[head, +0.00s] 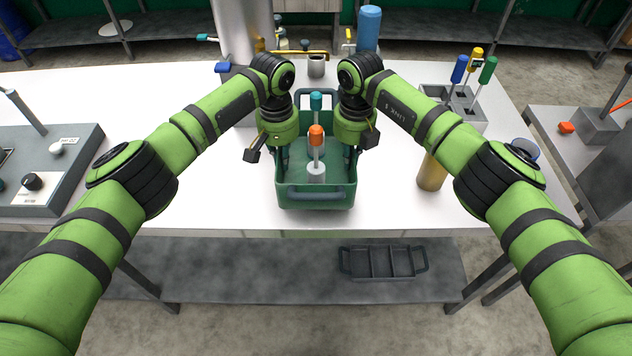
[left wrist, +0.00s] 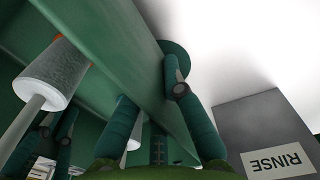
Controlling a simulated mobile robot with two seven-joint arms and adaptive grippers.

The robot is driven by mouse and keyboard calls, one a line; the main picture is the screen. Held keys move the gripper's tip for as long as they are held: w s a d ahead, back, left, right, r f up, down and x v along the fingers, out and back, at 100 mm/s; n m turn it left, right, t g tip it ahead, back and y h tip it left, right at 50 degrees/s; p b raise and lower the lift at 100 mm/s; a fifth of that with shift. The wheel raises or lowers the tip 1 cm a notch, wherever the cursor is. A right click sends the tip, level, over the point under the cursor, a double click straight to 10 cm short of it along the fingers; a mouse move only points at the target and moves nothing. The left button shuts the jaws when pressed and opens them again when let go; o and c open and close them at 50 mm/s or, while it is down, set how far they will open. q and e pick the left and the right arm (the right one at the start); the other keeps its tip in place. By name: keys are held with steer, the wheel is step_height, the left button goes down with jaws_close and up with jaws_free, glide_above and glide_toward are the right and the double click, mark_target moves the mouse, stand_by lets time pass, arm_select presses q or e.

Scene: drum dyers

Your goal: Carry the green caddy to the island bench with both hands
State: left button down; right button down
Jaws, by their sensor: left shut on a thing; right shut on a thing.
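The green caddy (head: 315,198) is an open box at the middle of the white bench, near its front edge. I cannot tell whether it rests on the top or hangs just above it. A tool with an orange top (head: 316,137) and one with a teal top (head: 316,102) stand in it. My left gripper (head: 281,158) is shut on the caddy's left side wall. My right gripper (head: 352,158) is shut on its right side. In the left wrist view, the fingers (left wrist: 155,122) straddle the green wall (left wrist: 105,45), with a grey-white cylinder (left wrist: 52,76) inside the caddy.
The white bench top (head: 225,190) is clear left of the caddy. A tan cylinder (head: 432,173) and a grey holder (head: 450,105) with coloured-handled tools stand right. A grey console (head: 45,165) is far left. A dark tray (head: 383,262) lies on the lower shelf. A RINSE label (left wrist: 277,161) shows nearby.

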mark_target(284, 172)
arm_select(q)
steer(key=shift+f, duration=0.1)
arm_select(e)
steer(key=shift+d+f, duration=0.1)
